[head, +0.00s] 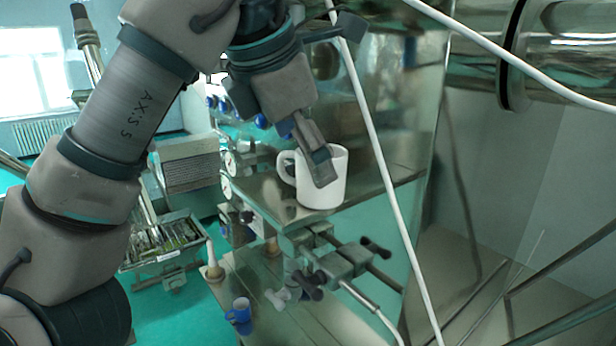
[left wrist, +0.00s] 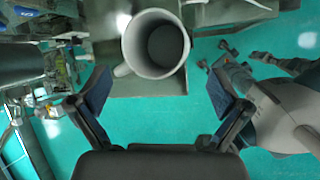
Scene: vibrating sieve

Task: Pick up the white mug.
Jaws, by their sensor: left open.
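The white mug (head: 334,188) stands upright on a metal shelf (head: 362,198), its handle towards the left in the head view. My left gripper (head: 322,166) is in front of the mug there, and a finger covers part of its near side. In the left wrist view the mug (left wrist: 155,44) is seen from above, with its open mouth showing and its handle at the lower left. My left gripper (left wrist: 158,92) is open there, with its fingers spread to either side below the mug and nothing between them. My right gripper is not in view.
A white cable (head: 372,130) hangs just right of the mug. Valves and clamps (head: 330,262) stick out below the shelf edge. Gauges (head: 232,162) sit left of the shelf. A large metal pipe (head: 560,50) is at upper right.

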